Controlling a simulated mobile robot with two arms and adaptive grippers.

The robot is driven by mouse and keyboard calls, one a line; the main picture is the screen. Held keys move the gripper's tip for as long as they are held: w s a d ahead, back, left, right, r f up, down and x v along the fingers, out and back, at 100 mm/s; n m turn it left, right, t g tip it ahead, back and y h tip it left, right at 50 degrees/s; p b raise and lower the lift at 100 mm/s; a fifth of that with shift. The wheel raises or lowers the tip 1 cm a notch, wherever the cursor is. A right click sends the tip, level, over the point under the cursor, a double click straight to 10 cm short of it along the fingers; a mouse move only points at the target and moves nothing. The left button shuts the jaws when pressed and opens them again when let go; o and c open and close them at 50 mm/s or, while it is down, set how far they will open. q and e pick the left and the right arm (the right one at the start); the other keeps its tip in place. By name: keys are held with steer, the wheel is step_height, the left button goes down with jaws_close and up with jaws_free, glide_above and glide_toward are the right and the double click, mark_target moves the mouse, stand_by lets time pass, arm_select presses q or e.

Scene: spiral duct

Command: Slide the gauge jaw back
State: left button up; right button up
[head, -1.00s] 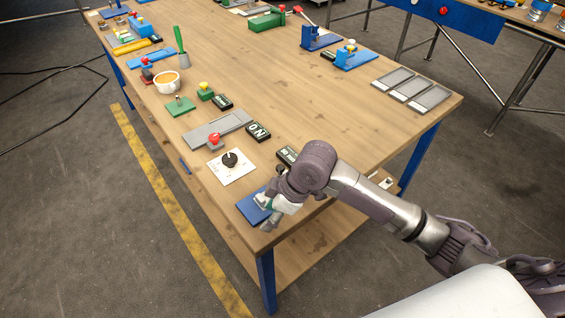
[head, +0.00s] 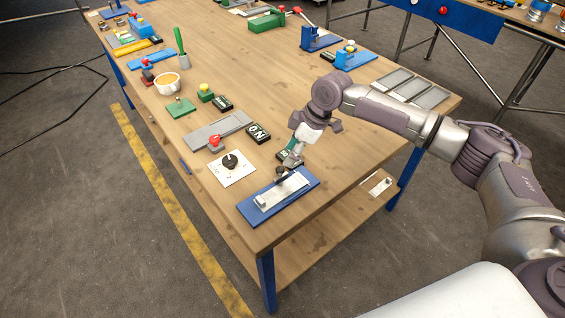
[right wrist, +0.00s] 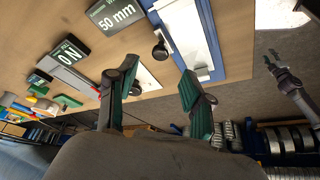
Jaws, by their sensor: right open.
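The gauge is a blue base plate (head: 248,212) with a silver rail (head: 283,192) at the table's near corner. In the right wrist view, the blue base (right wrist: 217,72), silver rail (right wrist: 183,30) and black knob (right wrist: 160,50) show at the top. My right gripper (head: 292,161) is above the knob end; in the right wrist view the fingers (right wrist: 158,70) are spread wide and empty, with the knob just beyond and between the tips.
A "50 mm" sign (right wrist: 115,14) lies beside the gauge, partly hidden by my gripper in the head view. A white dial plate (head: 231,168), an "ON" sign (head: 258,134) and a red-knobbed grey slide (head: 217,132) lie to the left. The table middle is clear.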

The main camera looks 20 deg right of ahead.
mark_target(280, 168)
steer(key=x, duration=0.6)
steer(key=shift+a+f+p, duration=0.15)
steer(key=shift+p, duration=0.25)
steer(key=shift+c, duration=0.2)
jaws_close()
steer(key=shift+w, duration=0.1)
